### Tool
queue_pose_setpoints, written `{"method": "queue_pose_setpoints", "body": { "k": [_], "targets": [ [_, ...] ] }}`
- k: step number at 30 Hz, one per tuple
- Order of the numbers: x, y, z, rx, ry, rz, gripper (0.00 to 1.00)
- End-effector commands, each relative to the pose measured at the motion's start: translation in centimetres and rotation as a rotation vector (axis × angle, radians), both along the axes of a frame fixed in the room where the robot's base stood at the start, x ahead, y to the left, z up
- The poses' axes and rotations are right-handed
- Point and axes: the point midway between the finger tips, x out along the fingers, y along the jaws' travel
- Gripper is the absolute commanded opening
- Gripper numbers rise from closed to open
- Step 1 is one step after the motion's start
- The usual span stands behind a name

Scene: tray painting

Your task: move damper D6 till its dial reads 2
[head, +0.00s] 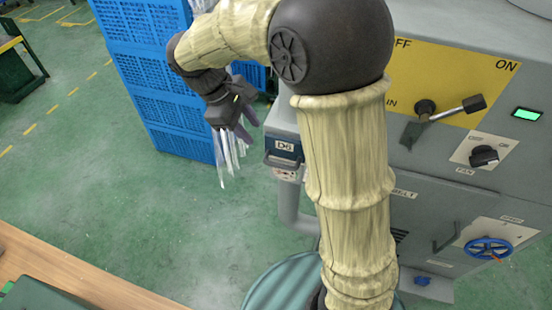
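Damper D6 is a grey box on the machine's left side, with a white "D6" label (284,146). A dark handle (282,163) shows just below the label. A small pale dial plate (287,175) sits under the handle, too small and partly covered to read. My gripper (243,132) hangs to the left of D6, apart from the handle, in front of the blue crates. Its fingers look purplish and are seen at an angle, so whether they are open or shut is unclear. Pale translucent strips hang around and below the fingers.
The grey machine at right carries an ON/OFF lever (447,111), a fan knob (484,156), a green light (526,114) and a blue handwheel (487,248). Stacked blue crates (136,62) stand behind my gripper. A wooden table edge (95,285) is lower left. Green floor between is clear.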

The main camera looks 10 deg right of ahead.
Motion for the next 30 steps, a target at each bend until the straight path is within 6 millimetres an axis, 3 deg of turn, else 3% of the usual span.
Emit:
{"method": "queue_pose_setpoints", "body": {
  "k": [21,30],
  "targets": [
    [-0.5,-5.4,-11.4,-0.002,0.005,-0.001,0.34],
    [-0.5,-6.2,-13.4,0.000,0.000,0.000,0.34]
  ]
}}
